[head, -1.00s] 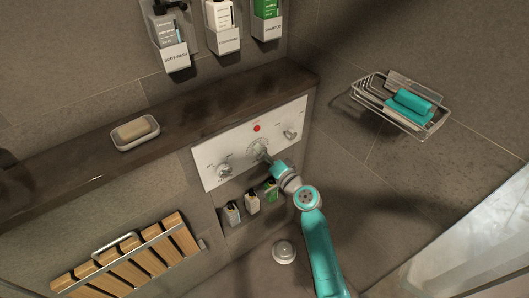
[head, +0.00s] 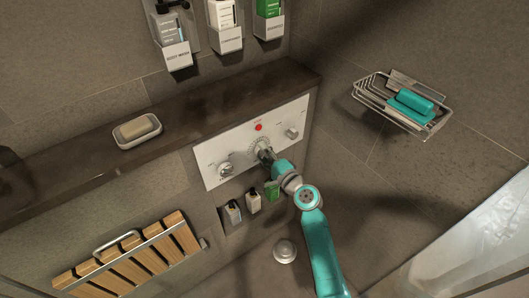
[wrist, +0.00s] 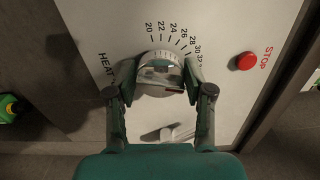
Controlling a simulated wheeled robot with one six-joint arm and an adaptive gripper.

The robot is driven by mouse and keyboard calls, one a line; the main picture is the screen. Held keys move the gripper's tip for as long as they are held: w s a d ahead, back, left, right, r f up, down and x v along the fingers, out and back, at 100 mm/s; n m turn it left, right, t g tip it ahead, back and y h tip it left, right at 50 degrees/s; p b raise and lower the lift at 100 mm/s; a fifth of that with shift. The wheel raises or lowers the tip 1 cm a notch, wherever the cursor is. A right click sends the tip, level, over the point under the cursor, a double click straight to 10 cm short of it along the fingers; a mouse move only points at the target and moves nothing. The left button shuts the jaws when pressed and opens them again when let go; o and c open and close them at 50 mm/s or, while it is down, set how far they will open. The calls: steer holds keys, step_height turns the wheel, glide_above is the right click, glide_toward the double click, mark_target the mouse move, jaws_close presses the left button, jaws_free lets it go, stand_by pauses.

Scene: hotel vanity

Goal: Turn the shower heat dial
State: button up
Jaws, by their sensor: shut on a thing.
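The shower heat dial (wrist: 160,72) is a round metal knob on a white control panel (head: 212,157), with numbers from 20 upward around it and the word HEAT beside it. In the head view the heat dial (head: 260,145) is the middle knob, partly hidden by my gripper (head: 265,155). In the wrist view my gripper (wrist: 160,88) has one finger on each side of the dial and is shut on it. The far side of the dial's grip is hard to make out.
The panel also has a red STOP button (wrist: 246,61), a left knob (head: 225,170) and a right knob (head: 292,133). Small bottles (head: 253,200) stand in a niche below. A dark ledge (head: 75,180) with a soap dish (head: 137,131) runs above. A wire basket (head: 405,102) hangs at right.

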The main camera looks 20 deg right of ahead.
steer(key=shift+w+r, duration=0.1)
steer(key=shift+r, duration=0.4)
steer(key=o, duration=1.1)
steer(key=shift+d, duration=0.1)
steer(key=shift+o, duration=0.2)
steer(key=shift+f, duration=0.15)
steer(key=v, duration=1.2)
